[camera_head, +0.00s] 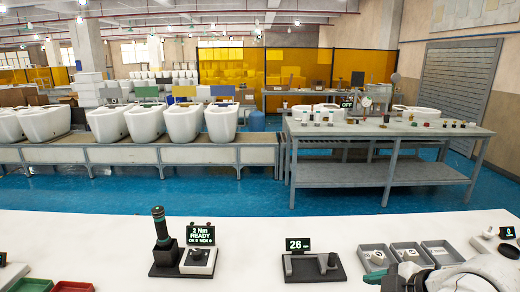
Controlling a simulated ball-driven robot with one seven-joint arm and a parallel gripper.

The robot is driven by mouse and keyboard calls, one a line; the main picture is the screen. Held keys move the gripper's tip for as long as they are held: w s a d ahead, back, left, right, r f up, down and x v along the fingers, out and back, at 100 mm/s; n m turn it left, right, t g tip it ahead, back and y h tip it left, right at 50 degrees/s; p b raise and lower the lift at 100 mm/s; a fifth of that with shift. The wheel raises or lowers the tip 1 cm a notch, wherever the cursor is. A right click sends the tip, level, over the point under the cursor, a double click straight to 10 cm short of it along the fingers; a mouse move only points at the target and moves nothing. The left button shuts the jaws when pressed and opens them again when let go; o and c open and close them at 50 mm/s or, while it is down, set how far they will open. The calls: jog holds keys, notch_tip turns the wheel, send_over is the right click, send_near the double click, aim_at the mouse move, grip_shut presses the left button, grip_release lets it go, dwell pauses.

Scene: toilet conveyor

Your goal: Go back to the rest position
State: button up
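What looks like my arm, white and grey, reaches into the bottom right corner of the head view. Its dark end, my gripper (385,274), appears low over the white worktop (250,265), beside the grey bins. The fingers are not clear, so I cannot tell whether they are open or shut or hold anything.
On the worktop stand a torque tool with display (203,234), a dark stand with a "26" display (298,245), grey bins (440,252) and red bins (72,286). Beyond are a conveyor of white toilets (183,122) and a grey table (385,130). Blue floor lies between.

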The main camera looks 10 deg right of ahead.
jog(key=s+a+f+m+g, duration=0.1)
jog(key=s+a+f+m, duration=0.3)
jog(key=f, duration=0.2)
jog(key=s+a+f+m+g, duration=0.1)
jog(key=s+a+f+m, duration=0.25)
jog(key=f, duration=0.35)
jog(key=s+d+f+m+g+h, duration=0.1)
jog(key=s+f, duration=0.3)
jog(key=s, duration=0.4)
jog(key=s+d+f+m+g+h, duration=0.2)
jog(key=s+f, duration=0.3)
jog(key=s, duration=0.3)
jog(key=shift+s+f+m+g, duration=0.15)
jog(key=shift+s+m+g, duration=0.05)
jog(key=shift+m+g, duration=0.6)
